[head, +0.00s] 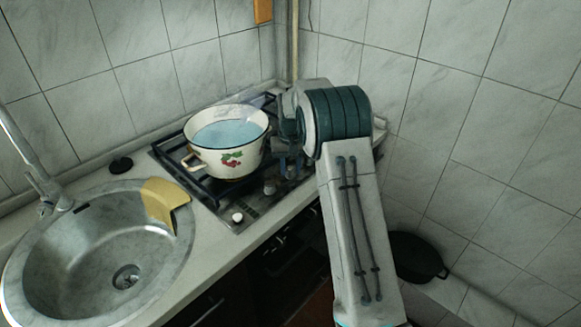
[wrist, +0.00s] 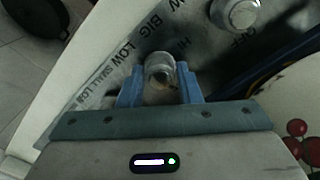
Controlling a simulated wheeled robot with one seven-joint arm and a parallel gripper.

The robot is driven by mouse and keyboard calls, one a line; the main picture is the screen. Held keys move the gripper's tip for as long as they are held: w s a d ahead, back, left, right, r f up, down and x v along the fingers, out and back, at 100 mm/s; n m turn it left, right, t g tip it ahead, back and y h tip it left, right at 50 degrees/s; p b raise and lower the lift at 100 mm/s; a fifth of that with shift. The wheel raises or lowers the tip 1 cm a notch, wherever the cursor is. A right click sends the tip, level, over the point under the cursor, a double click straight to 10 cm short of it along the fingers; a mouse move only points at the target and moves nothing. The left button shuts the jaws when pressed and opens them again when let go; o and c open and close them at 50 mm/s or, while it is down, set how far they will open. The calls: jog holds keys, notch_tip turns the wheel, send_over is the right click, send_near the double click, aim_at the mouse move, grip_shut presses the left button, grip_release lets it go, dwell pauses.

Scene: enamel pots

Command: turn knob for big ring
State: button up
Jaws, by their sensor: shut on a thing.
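In the wrist view, my gripper (wrist: 160,90) has its two blue fingers on either side of a round metal knob (wrist: 159,68) and is shut on it. Printed marks with LOW, BIG and HI lie beside the knob on the stove's panel (wrist: 120,75). In the head view, my gripper (head: 287,168) is at the front right of the gas stove (head: 243,213), and my arm hides part of that corner. The held knob's pointer direction cannot be made out.
A white enamel pot (head: 228,160) with cherries and bluish water stands on the stove, close to my gripper. Another knob (head: 237,217) is nearer the sink (head: 70,285). A yellow cloth-like piece (head: 163,200) lies on the sink rim. Tiled walls close the corner behind.

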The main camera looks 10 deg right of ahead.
jog(key=shift+m, duration=0.6)
jog(key=o, duration=1)
jog(key=shift+r, duration=0.1)
notch_tip(320, 180, up, 14)
jog(key=shift+f, duration=0.15)
